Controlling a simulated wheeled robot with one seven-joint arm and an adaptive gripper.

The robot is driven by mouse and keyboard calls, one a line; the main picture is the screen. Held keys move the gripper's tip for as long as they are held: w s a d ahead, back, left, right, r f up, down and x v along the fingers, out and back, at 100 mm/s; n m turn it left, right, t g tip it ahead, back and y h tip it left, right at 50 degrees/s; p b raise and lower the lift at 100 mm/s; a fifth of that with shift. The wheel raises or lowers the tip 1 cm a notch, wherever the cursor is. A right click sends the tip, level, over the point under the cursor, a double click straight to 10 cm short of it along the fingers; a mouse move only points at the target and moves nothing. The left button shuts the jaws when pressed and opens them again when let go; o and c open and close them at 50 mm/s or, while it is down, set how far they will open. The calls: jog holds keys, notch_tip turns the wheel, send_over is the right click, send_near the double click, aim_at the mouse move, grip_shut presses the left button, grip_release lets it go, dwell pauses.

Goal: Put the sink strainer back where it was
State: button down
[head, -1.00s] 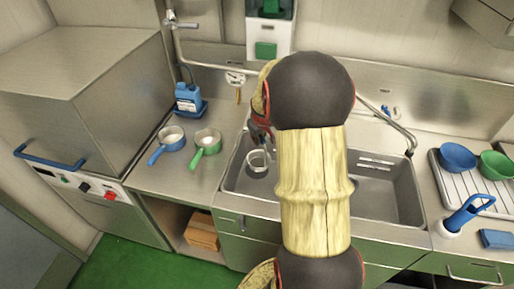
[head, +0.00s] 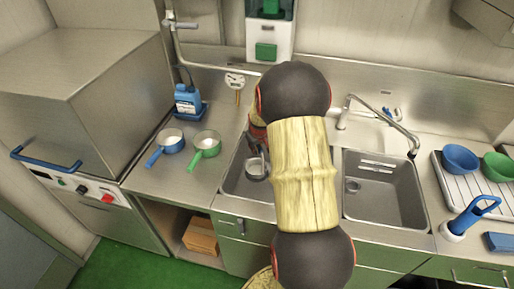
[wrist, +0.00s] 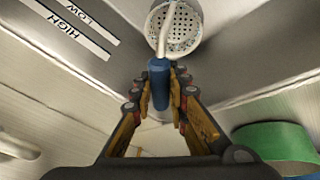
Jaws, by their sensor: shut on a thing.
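The sink strainer is a round perforated metal basket (wrist: 182,28) with a pale rod and a blue handle (wrist: 160,84), both showing in the wrist view. My gripper (wrist: 166,78) is shut on the blue handle, one finger on each side. In the head view the strainer basket (head: 256,168) shows within the left basin (head: 233,183) of the sink, below my gripper (head: 254,143). My arm hides part of that basin. I cannot tell whether the basket touches the basin floor. The left basin's drain is not visible.
The right basin (head: 385,205) is empty, with a drain (head: 352,186) at its left side. A faucet (head: 385,122) arches over it. Bowls sit on the drainboard at right.

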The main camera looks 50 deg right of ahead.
jog(key=shift+f, duration=0.15)
jog(key=c, duration=1.8)
grip_release()
jog(key=shift+o, duration=0.3)
